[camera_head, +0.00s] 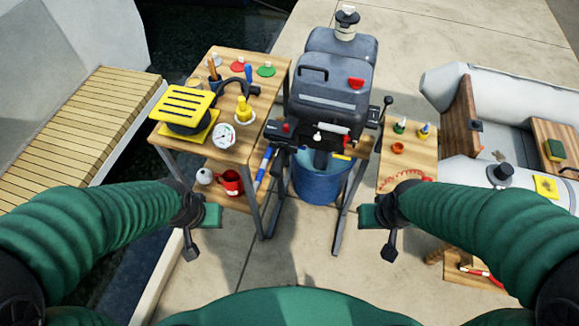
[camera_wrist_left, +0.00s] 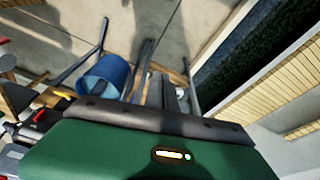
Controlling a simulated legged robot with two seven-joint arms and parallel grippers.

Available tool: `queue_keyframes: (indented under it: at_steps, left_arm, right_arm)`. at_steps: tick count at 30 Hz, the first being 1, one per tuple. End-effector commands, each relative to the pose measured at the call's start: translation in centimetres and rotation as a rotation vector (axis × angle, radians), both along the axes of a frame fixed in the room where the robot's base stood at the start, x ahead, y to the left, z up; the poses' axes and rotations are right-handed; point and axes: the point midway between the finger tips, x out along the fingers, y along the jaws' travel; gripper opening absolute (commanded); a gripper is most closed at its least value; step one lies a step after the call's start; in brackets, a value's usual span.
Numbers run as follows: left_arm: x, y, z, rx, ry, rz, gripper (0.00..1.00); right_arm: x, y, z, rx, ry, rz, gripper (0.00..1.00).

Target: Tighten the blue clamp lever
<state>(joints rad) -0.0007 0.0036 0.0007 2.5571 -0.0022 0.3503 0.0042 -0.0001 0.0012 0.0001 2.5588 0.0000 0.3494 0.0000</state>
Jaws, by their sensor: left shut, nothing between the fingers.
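A blue-handled lever (camera_head: 264,164) slants down at the left side of the outboard motor (camera_head: 333,85) in the head view, beside the motor's bracket. It looks like the clamp lever; its mount is too small to make out. My left gripper (camera_head: 191,253) hangs below and left of it, apart from it, shut and empty. My right gripper (camera_head: 389,253) hangs below and right of the motor, touching nothing, and its fingers look closed together. The left wrist view shows mostly my own green arm housing; I cannot make out the lever there.
A blue bucket (camera_head: 322,178) stands below the motor; it also shows in the left wrist view (camera_wrist_left: 103,76). A left wooden table (camera_head: 240,148) holds a yellow-topped device (camera_head: 186,106), a gauge (camera_head: 224,135) and tools. A red mug (camera_head: 230,182) sits lower. A grey dinghy (camera_head: 450,77) lies right.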

Motion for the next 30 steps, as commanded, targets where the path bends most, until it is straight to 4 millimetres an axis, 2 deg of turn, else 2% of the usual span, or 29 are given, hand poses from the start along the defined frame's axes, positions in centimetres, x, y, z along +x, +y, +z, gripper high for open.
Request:
queue_keyframes:
  at_steps: [1, 14, 17, 20, 23, 25, 26, 27, 30]
  left_arm:
    - [-0.1, 0.0, -4.0, 0.0, 0.0, -0.001, 0.0]
    - [0.5, -0.2, -21.4, 0.0, -0.024, -0.009, 0.0]
    - [1.4, -0.5, -25.3, -0.001, -0.053, -0.02, 0.0]
    - [3.3, -1.1, -29.1, -0.002, -0.111, -0.039, 0.0]
    - [6.9, -2.4, -32.5, -0.009, -0.22, -0.074, 0.0]
    - [11.5, -4.5, -34.1, -0.022, -0.371, -0.122, 0.0]
    - [13.8, -5.8, -33.7, -0.032, -0.451, -0.144, 0.0]
    - [16.6, -7.4, -32.6, -0.046, -0.558, -0.172, 0.0]
    - [22.1, -11.5, -29.0, -0.088, -0.814, -0.219, 0.0]
  right_arm:
    - [-0.1, 0.0, -4.1, 0.0, 0.0, 0.0, 0.31]
    - [-0.3, -0.1, -21.5, 0.0, 0.001, 0.0, 0.31]
    - [-0.3, -0.1, -25.5, 0.0, 0.001, 0.0, 0.31]
    - [-0.4, -0.1, -29.5, 0.0, 0.001, 0.0, 0.31]
    - [-0.4, -0.1, -33.5, 0.0, 0.001, 0.0, 0.31]
    - [-0.5, -0.1, -36.2, 0.0, 0.001, 0.0, 0.31]
    - [-0.5, -0.1, -36.7, 0.0, 0.001, 0.0, 0.31]
    - [-0.5, -0.1, -36.8, 0.0, 0.002, 0.0, 0.31]
    - [-0.4, -0.1, -36.8, 0.0, 0.0, 0.0, 0.31]
